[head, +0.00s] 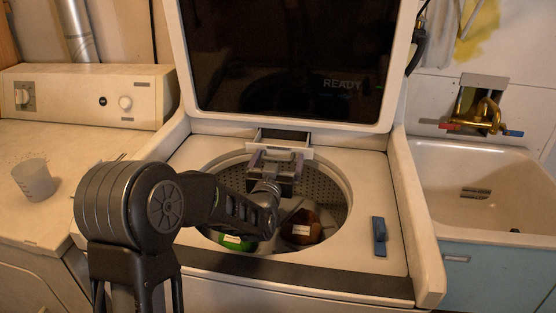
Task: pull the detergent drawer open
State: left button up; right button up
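The detergent drawer (301,149) is at the back of the washer's top, below the raised lid. It stands out some way, with a dark gap showing behind its pale front edge. My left arm reaches in from the left over the tub opening. My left gripper (281,158) is right at the drawer's front. The gripper's body hides much of the front, so I cannot tell whether its fingers are closed on it. My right gripper is not in view.
The washer tub (333,194) is open below my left gripper, with a green item (236,243) and a brown item (303,226) in it. The raised lid (290,60) stands behind. A blue handle-like piece (379,236) is at right. A sink (480,185) stands farther right.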

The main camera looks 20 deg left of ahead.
pick_arm(q)
jog(key=shift+a+r, duration=0.1)
jog(key=shift+a, duration=0.05)
notch_tip(320, 180, up, 10)
jog(key=shift+f+p, duration=0.1)
jog(key=shift+p, duration=0.5)
